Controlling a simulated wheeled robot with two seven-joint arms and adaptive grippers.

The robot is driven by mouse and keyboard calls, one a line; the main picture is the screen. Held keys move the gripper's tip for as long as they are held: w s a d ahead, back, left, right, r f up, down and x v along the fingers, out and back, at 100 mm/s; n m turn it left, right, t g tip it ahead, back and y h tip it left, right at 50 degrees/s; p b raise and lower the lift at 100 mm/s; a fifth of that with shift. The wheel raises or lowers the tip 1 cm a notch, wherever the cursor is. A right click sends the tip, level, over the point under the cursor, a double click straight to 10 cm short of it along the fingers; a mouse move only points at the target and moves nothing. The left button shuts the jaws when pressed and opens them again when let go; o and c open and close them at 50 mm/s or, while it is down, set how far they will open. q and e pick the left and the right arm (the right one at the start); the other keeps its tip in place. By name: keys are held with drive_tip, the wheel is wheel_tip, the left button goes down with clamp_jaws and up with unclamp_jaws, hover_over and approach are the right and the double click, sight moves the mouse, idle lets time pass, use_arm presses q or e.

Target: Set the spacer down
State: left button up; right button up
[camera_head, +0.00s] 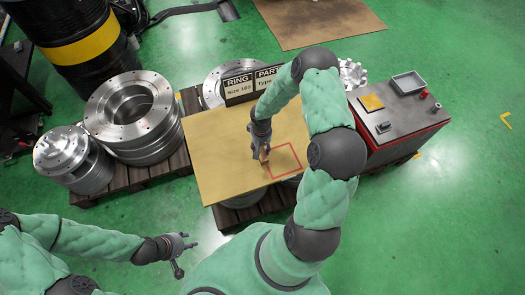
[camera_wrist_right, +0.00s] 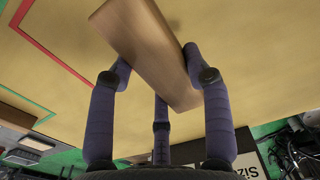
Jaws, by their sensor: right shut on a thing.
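The spacer, a plain brown block (camera_wrist_right: 148,48), is held between the fingers of my right gripper (camera_wrist_right: 155,68) in the right wrist view. In the head view the spacer (camera_head: 264,155) shows as a small brown piece below my right gripper (camera_head: 262,147), over the tan board (camera_head: 222,150). A red square outline (camera_head: 301,157) on the board lies just right of the spacer. A red line (camera_wrist_right: 50,52) also shows left of the spacer in the wrist view. I cannot tell whether the spacer touches the board. My left gripper (camera_head: 186,258) is open and empty, low at left.
A sign (camera_head: 252,83) stands at the board's back edge. Metal rings (camera_head: 128,110) sit on a pallet to the left. A red cabinet (camera_head: 405,125) with a tray and small parts stands to the right.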

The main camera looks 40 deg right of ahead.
sight(263, 150)
drive_tip(key=shift+w+d+f, duration=0.15)
drive_tip(key=shift+d+f, duration=0.15)
drive_tip(key=shift+f, duration=0.1)
wheel_tip(263, 150, down, 4)
drive_tip(key=shift+w+d+r+b, duration=0.15)
drive_tip(key=shift+r+b, duration=0.1)
drive_tip(key=shift+b, duration=0.4)
drive_tip(key=shift+r, duration=0.1)
drive_tip(key=o, duration=1.2)
drive_tip(key=shift+c, duration=0.2)
